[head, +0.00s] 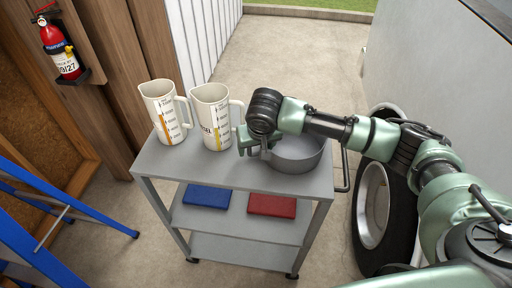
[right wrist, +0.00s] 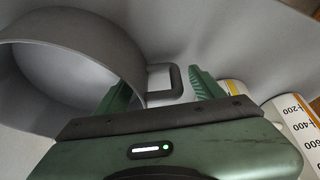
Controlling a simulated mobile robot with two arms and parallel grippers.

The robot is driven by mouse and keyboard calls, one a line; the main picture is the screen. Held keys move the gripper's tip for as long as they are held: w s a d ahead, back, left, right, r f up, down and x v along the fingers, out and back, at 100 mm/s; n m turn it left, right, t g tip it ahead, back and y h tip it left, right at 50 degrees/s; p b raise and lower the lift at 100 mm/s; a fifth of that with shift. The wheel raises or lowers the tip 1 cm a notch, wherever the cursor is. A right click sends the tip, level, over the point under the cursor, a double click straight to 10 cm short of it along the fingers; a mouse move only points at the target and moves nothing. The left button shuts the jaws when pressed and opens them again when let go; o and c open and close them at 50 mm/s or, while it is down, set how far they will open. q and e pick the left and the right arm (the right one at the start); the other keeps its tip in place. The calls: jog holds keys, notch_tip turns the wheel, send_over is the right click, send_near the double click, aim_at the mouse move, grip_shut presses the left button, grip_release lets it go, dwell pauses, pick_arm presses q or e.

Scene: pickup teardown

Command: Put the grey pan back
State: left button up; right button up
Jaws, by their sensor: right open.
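The grey pan (head: 297,157) is a round, shallow, open pan. It sits upright on the top shelf of the grey cart (head: 180,170), at the right end. It also shows in the right wrist view (right wrist: 75,60), at upper left. My right gripper (head: 245,140) is low over the cart top at the pan's left side. Its jaws are open. In the right wrist view, a small grey loop (right wrist: 178,82) that looks like the pan's handle lies between the fingers. I cannot tell whether the fingers touch it. My left gripper is not in view.
Two measuring jugs (head: 163,112) (head: 211,118) stand close to the left of my right gripper. A blue item (head: 207,196) and a red item (head: 272,205) lie on the middle shelf. A wheel (head: 375,205) stands right of the cart, a blue ladder (head: 60,200) at left.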

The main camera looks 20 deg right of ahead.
jog(key=b+v, duration=0.1)
jog(key=v, duration=1.1)
jog(key=shift+f, duration=0.1)
